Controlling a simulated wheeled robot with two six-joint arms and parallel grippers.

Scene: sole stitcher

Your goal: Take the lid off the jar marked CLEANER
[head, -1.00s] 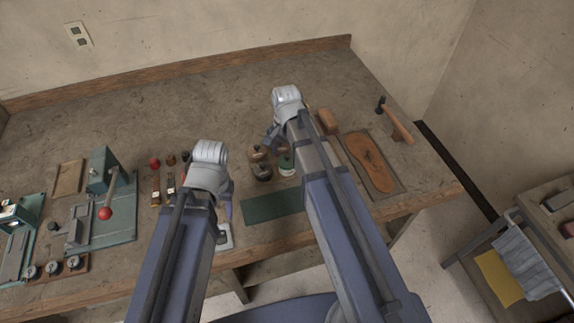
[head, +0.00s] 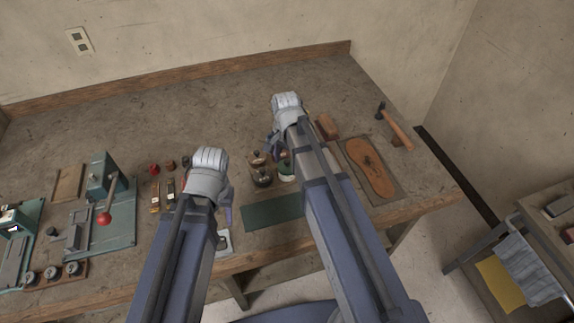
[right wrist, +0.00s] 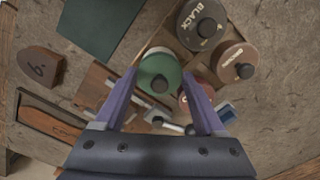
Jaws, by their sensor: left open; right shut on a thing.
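In the right wrist view, a green lid (right wrist: 160,73) with a dark knob sits between the fingers of my right gripper (right wrist: 160,82), which is shut on it. A pale rim shows under its far edge. In the head view, the white jar (head: 286,174) with green on top stands among other jars, partly hidden by my right gripper (head: 280,150). I cannot read CLEANER on any jar, or tell whether the lid is raised. My left gripper (head: 229,214) is open and empty, left of the green mat, partly hidden by its wrist.
Beside the green lid are a dark lid marked BLACK (right wrist: 202,24), a brown lid (right wrist: 237,64) and a partly hidden reddish lid. A green mat (head: 272,212) lies in front of the jars. A sole on a board (head: 370,166) and a hammer (head: 396,128) lie to the right.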

